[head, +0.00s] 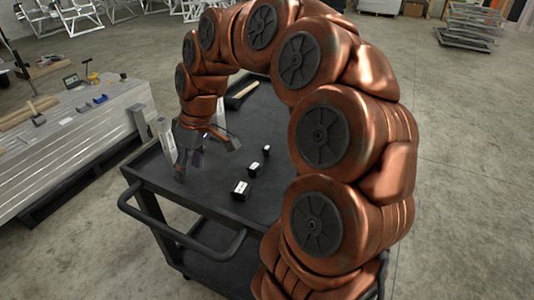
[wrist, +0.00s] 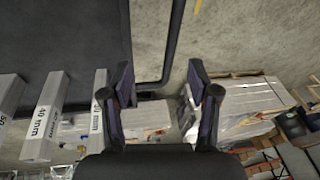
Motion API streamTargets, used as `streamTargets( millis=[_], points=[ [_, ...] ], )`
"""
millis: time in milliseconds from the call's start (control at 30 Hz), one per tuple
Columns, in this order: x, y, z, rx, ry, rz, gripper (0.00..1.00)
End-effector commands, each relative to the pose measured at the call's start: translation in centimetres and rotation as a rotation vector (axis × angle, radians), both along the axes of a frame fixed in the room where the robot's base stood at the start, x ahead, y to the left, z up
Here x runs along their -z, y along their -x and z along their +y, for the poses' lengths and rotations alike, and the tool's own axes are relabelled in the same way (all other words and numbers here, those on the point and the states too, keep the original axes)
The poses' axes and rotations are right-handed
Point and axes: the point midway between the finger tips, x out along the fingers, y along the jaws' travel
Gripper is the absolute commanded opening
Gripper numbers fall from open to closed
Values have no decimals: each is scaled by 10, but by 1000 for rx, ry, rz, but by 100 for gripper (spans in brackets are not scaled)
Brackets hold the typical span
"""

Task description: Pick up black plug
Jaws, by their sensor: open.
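Three small black blocks with white labels stand in a row on the dark cart top: the largest (head: 240,190) nearest, a middle one (head: 253,170), and the smallest (head: 266,149) farthest. They look like black plugs; their labels are too small to read. My gripper (head: 207,158) is open and empty, left of the row and above the cart's left part. In the wrist view my gripper (wrist: 160,88) shows its two fingers spread wide with nothing between them. None of the black blocks shows in the wrist view.
Upright metal profiles (head: 167,138) stand at the cart's left edge close to my gripper; one in the wrist view reads 40 mm (wrist: 46,115). A wooden-handled tool (head: 241,93) lies at the cart's back. A stack of aluminium profiles (head: 70,150) is left of the cart (head: 215,210).

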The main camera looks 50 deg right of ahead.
Motion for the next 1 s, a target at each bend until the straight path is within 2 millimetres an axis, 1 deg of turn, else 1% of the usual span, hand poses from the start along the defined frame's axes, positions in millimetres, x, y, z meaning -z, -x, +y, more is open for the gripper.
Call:
streamTargets(
  millis=[33,100,167,200,267,333,467,500,567,600,700,800,833,900,1000],
  points=[
    [5,-13,-17,5,-10,-19,60],
    [8,-29,-41,5,-16,-51,60],
    [12,-40,-64,8,-19,-77,60],
    [16,-47,-80,11,-17,-93,60],
    [22,-55,-105,18,-18,-116,60],
    [30,-63,-137,31,-10,-142,60],
    [49,-68,-198,61,11,-180,60],
    [57,-67,-218,71,19,-188,60],
    [66,-64,-245,86,32,-199,60],
    [72,-61,-262,98,43,-205,60],
    [88,-52,-297,118,63,-212,60],
    [96,-43,-323,134,84,-216,60],
    [99,-41,-328,139,87,-217,60],
    [103,-38,-337,143,93,-217,60],
    [109,-37,-341,145,95,-215,60]
  ],
)
